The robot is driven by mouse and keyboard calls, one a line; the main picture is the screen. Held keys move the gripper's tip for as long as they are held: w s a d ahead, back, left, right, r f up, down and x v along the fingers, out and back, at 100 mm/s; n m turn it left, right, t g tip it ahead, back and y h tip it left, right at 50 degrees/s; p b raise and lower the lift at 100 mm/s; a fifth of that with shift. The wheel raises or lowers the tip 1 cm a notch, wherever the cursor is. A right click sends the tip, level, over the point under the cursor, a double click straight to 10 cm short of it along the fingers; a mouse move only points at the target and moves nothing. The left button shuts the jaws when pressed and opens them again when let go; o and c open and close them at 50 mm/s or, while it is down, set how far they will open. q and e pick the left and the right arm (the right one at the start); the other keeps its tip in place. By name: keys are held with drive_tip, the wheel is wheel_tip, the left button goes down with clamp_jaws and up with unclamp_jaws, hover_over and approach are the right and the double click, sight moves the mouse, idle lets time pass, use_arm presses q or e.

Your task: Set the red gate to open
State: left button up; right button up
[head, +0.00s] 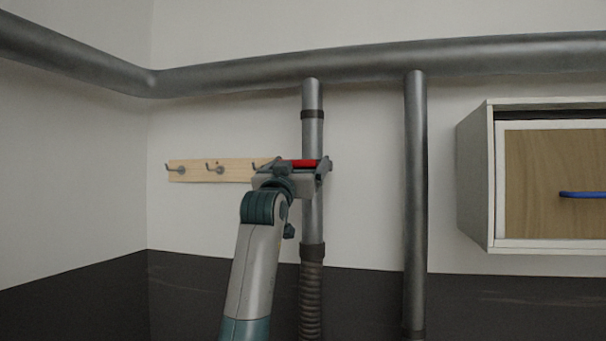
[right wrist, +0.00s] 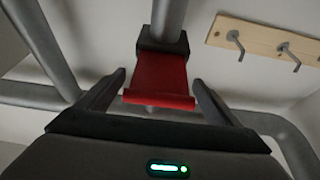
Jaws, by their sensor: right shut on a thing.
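The red gate (head: 303,163) is a small red plate on the vertical grey pipe (head: 313,220) in the middle of the head view. In the right wrist view the red gate (right wrist: 162,80) sticks out below a dark collar (right wrist: 163,42) on the pipe. My right gripper (head: 299,168) is at the gate, shut on it, with one finger on each side of the plate. Its fingers also show in the right wrist view (right wrist: 160,85). The gripper hides part of the gate and the pipe behind it. My left gripper is not in view.
A wooden rail with hooks (head: 195,170) is on the wall left of the gate. A second vertical pipe (head: 415,190) stands to the right. A cabinet (head: 475,180) with a blue handle (head: 582,194) is farther right. A horizontal pipe (head: 450,57) runs above.

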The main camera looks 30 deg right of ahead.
drive_tip(key=shift+w+f, duration=0.1)
drive_tip(key=shift+f, duration=0.05)
drive_tip(key=o, duration=1.4)
drive_tip(key=shift+a, duration=0.15)
drive_tip(key=shift+s+a+r, duration=0.1)
drive_tip(key=shift+s+r, duration=0.1)
drive_tip(key=shift+s, duration=0.05)
drive_tip(key=shift+s+a+f+b, duration=0.2)
drive_tip(key=shift+f+b, duration=0.15)
drive_tip(key=b+v, duration=0.8)
drive_tip(key=v, duration=0.8)
drive_tip(key=shift+s+a, duration=0.2)
